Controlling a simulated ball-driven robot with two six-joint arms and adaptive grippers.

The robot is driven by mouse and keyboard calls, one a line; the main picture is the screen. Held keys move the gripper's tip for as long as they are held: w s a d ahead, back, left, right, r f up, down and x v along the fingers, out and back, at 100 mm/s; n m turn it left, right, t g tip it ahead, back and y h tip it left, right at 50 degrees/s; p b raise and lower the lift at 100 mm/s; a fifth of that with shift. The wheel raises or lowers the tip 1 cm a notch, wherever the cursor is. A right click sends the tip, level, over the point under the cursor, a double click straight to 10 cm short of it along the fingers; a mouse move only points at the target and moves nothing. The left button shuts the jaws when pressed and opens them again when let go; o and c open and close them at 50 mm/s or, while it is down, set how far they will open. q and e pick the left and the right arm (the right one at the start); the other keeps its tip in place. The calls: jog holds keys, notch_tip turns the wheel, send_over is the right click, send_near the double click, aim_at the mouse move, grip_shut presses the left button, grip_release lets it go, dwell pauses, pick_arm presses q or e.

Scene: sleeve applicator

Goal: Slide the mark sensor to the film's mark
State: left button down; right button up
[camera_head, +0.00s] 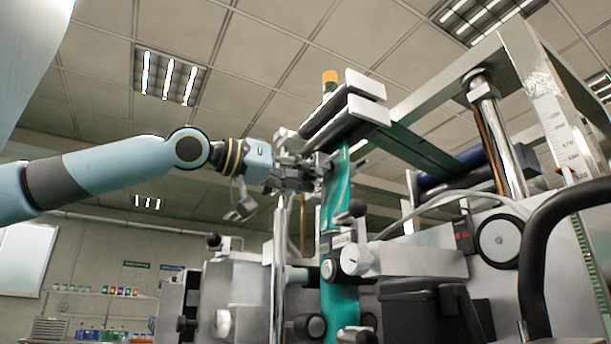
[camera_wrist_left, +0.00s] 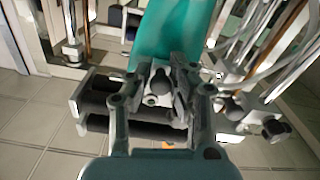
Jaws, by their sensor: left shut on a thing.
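The teal film (camera_head: 338,200) runs steeply down from the rollers through the middle of the machine. It also shows in the wrist view (camera_wrist_left: 172,32). My left gripper (camera_head: 318,168) is beside the film's left edge, just below the rollers. In the wrist view its fingers (camera_wrist_left: 158,82) are shut around a small light grey block with a round knob, which appears to be the mark sensor (camera_wrist_left: 155,88). The sensor is close to the film; I cannot tell if they touch. In the head view the fingers largely hide it. I cannot make out the film's mark. My right gripper is not in view.
Two dark rollers with pale ends (camera_head: 362,108) sit just above my left gripper. An orange-topped beacon (camera_head: 330,78) stands behind them. A vertical chrome post (camera_head: 279,270) stands below the gripper. A thick black curved handle (camera_head: 535,260) is at the right.

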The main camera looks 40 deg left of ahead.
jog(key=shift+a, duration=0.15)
pick_arm(q)
jog(key=shift+d+f, duration=0.1)
jog(key=shift+d, duration=0.15)
jog(key=shift+s+d+p, duration=0.1)
jog(key=shift+d+p, duration=0.1)
jog(key=shift+p, duration=0.1)
jog(key=shift+s+d, duration=0.1)
jog(key=shift+d, duration=0.2)
jog(key=c, duration=1.2)
grip_release()
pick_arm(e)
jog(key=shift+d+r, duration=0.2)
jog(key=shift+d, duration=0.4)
pick_arm(q)
jog(key=shift+f, duration=0.15)
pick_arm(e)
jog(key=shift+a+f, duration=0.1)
